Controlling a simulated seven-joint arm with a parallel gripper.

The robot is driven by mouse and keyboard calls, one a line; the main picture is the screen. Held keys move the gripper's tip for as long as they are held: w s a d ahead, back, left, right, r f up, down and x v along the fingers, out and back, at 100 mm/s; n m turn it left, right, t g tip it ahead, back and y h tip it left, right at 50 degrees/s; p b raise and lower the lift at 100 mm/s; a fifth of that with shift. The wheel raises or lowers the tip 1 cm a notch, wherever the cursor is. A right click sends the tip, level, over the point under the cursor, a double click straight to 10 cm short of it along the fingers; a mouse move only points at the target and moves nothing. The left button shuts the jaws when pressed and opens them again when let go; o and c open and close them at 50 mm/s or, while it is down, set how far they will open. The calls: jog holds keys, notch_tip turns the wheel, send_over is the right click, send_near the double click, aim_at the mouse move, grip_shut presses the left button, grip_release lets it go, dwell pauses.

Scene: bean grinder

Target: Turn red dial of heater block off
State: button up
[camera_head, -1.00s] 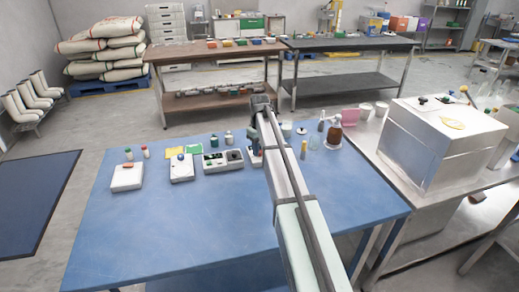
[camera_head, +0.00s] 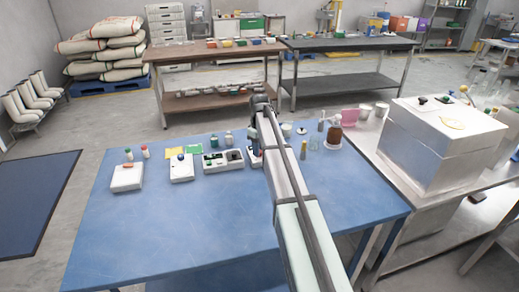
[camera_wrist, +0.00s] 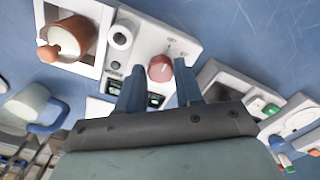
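The heater block is a white box (camera_wrist: 147,38) with a small dark display and a red dial (camera_wrist: 160,68) on its face in the wrist view. In the head view most of the block (camera_head: 254,160) is hidden behind my arm. My gripper (camera_wrist: 160,66) is open, with one blue-grey finger on each side of the red dial in the wrist view. A gap shows between the dial and each finger, and I cannot tell how far the tips are above it. In the head view my gripper's tips are hidden by the arm.
Left of my arm on the blue table (camera_head: 180,230) stand a grey device with a display (camera_head: 222,160) and two white devices (camera_head: 181,168), (camera_head: 127,177). A copper-coloured cylinder (camera_wrist: 70,40) is close beside the block. The table's front is clear.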

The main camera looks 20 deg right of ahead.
jog(key=o, duration=0.4)
jog(key=shift+c, duration=0.2)
notch_tip(320, 180, up, 14)
dwell(0.5)
jog(key=shift+f, duration=0.15)
